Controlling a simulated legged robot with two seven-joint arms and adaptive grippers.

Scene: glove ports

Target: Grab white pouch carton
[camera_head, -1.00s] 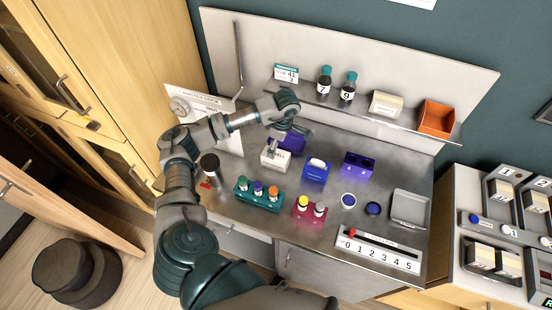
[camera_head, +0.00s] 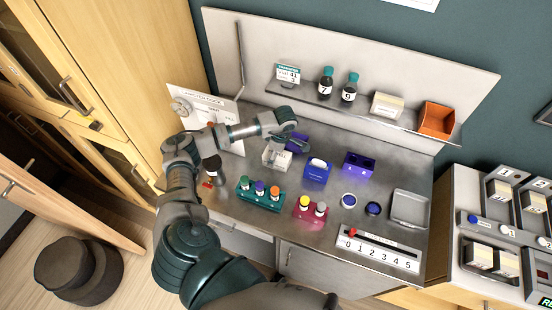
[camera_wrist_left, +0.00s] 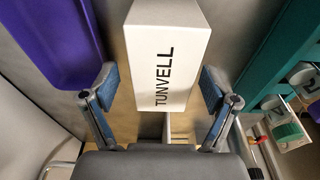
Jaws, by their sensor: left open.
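The white carton (camera_head: 276,158) stands on the steel bench, towards its left side. In the left wrist view the white carton (camera_wrist_left: 165,60) shows dark "TUNVELL" lettering and lies ahead of the fingers, in line with the gap between them. My left gripper (camera_head: 291,141) is at the back of the carton in the head view. In the left wrist view my left gripper (camera_wrist_left: 158,97) is open, with a blue-padded finger on each side and visible gaps to the carton. Part of the carton is hidden by the gripper in the head view. My right gripper is not in view.
A purple bin (camera_wrist_left: 65,40) is close beside the left finger. A blue box (camera_head: 317,173), a teal vial rack (camera_head: 258,200) and a dark-capped bottle (camera_head: 212,168) stand nearby. Another pale carton (camera_head: 386,106) sits on the shelf. Bare steel shows at the bench's middle right.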

